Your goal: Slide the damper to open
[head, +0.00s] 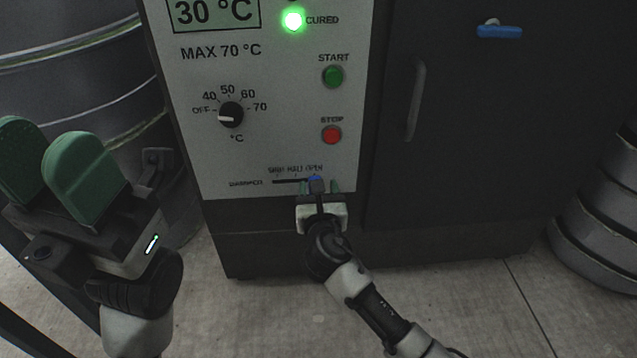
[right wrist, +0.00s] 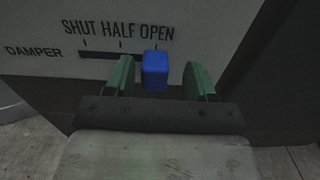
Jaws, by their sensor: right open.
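The damper slider is a blue knob (right wrist: 155,70) at the right end of its slot, under the word OPEN, in the right wrist view. In the head view the knob (head: 316,184) shows low on the grey control panel (head: 285,110). My right gripper (right wrist: 160,78) is open, its green fingers on either side of the knob with a gap at each side, wider on the right. It also shows in the head view (head: 321,188). My left gripper (head: 52,165) is at the left of the head view, its green fingers apart and empty, away from the panel.
The panel has a dial (head: 231,114), a green START button (head: 332,76), a red STOP button (head: 331,135) and a lit green CURED lamp (head: 293,20). A dark door with a handle (head: 415,100) is at right. Ribbed drums stand left (head: 90,75) and right (head: 600,225).

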